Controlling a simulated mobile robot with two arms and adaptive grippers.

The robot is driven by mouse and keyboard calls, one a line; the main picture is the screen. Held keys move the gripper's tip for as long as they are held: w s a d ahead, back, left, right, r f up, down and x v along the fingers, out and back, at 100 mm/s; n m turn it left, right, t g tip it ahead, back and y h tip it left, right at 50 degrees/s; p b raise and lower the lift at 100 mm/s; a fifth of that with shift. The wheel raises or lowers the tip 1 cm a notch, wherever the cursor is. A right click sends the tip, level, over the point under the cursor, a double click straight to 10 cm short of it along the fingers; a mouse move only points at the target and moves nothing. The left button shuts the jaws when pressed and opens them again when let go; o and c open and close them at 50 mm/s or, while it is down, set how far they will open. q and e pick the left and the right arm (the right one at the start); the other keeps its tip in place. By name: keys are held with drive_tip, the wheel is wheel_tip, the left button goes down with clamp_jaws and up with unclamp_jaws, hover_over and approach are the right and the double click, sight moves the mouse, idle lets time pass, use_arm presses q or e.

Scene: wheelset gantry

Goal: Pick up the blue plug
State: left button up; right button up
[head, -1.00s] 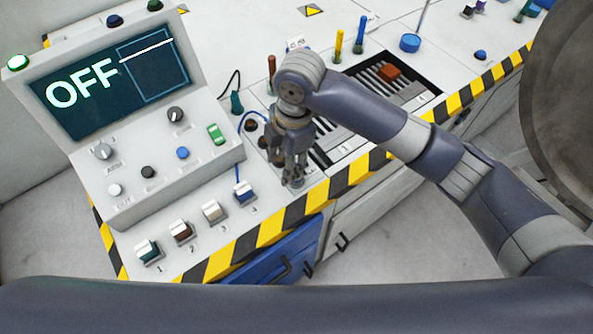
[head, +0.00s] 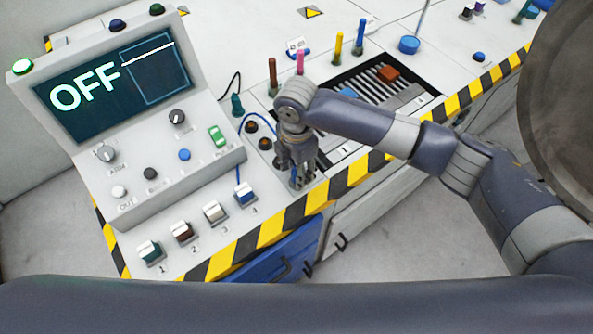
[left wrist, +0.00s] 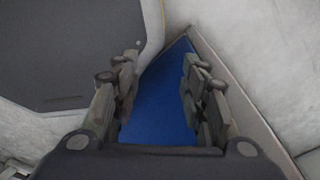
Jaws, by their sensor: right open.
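A blue cable (head: 259,115) arcs from the panel's right side toward my right gripper (head: 297,184) in the head view. The gripper points down over the console's front right corner, beside the brown sockets. Its jaws are open. A small blue patch shows among its fingers, perhaps the blue plug; the fingers hide most of it, and I cannot tell whether they touch it. My left gripper (left wrist: 155,100) shows only in the left wrist view, open and empty, with a blue surface (left wrist: 160,105) beyond it.
The control panel (head: 130,195) with an OFF screen stands at left, above several numbered switches. Brown, pink (head: 300,62), yellow and blue pegs stand behind my right arm. A striped edge borders the console's front.

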drive_tip(key=shift+f, duration=0.95)
drive_tip(key=shift+c, duration=0.5)
clamp_jaws()
drive_tip(key=shift+r, duration=0.15)
